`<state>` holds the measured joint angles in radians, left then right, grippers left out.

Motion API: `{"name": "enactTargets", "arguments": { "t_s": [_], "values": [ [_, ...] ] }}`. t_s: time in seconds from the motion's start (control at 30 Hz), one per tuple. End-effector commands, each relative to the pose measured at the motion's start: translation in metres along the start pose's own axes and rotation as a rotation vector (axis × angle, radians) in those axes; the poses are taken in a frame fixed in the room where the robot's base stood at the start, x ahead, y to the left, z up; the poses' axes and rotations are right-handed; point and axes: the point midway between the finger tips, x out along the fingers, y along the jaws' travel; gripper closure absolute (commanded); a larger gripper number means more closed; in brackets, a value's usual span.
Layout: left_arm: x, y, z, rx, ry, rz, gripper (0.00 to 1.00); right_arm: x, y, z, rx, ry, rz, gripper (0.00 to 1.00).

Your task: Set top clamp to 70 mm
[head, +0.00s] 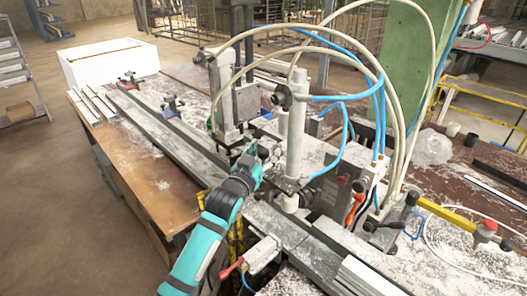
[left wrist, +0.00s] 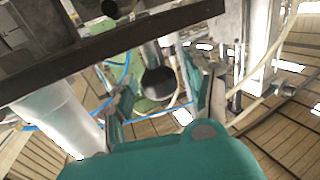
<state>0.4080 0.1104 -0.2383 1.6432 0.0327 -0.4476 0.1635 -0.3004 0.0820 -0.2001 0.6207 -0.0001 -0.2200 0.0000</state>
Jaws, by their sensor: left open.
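The clamp machine stands mid-bench in the head view, with a pale upright cylinder (head: 292,130) and a grey metal column block (head: 241,103) to its left. I cannot tell which part is the top clamp, and no 70 mm mark is readable. My left gripper (head: 264,154) is raised among these parts, close to the left of the pale cylinder. In the left wrist view the gripper (left wrist: 162,98) is open. A dark round knob-like end (left wrist: 159,83) shows between its fingers; I cannot tell whether they touch it. My right gripper is out of view.
A dark bar (left wrist: 110,55) crosses close in the left wrist view. Blue hoses (head: 335,97) and pale hoses loop around the machine. A long metal rail (head: 165,130) runs along the wooden bench (head: 137,172). A lever with a red knob (head: 232,269) stands near my forearm.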

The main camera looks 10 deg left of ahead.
Motion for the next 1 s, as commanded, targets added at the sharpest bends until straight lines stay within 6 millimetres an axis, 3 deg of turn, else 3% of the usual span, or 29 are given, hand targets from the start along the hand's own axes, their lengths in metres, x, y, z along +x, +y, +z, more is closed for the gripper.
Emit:
{"name": "enactTargets", "arguments": {
  "t_s": [0.2, 0.6, 1.0],
  "values": [
    [-0.0001, 0.0001, 0.0, 0.0, 0.0, 0.0, 0.49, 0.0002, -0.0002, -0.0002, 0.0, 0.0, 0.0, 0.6],
    [-0.0003, 0.0, 0.0, 0.0, 0.0, 0.0, 1.0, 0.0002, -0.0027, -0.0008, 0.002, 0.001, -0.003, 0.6],
    [-0.0006, 0.0002, 0.0011, 0.0, -0.002, 0.0, 1.0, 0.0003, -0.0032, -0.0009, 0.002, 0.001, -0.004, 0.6]
  ]
}}
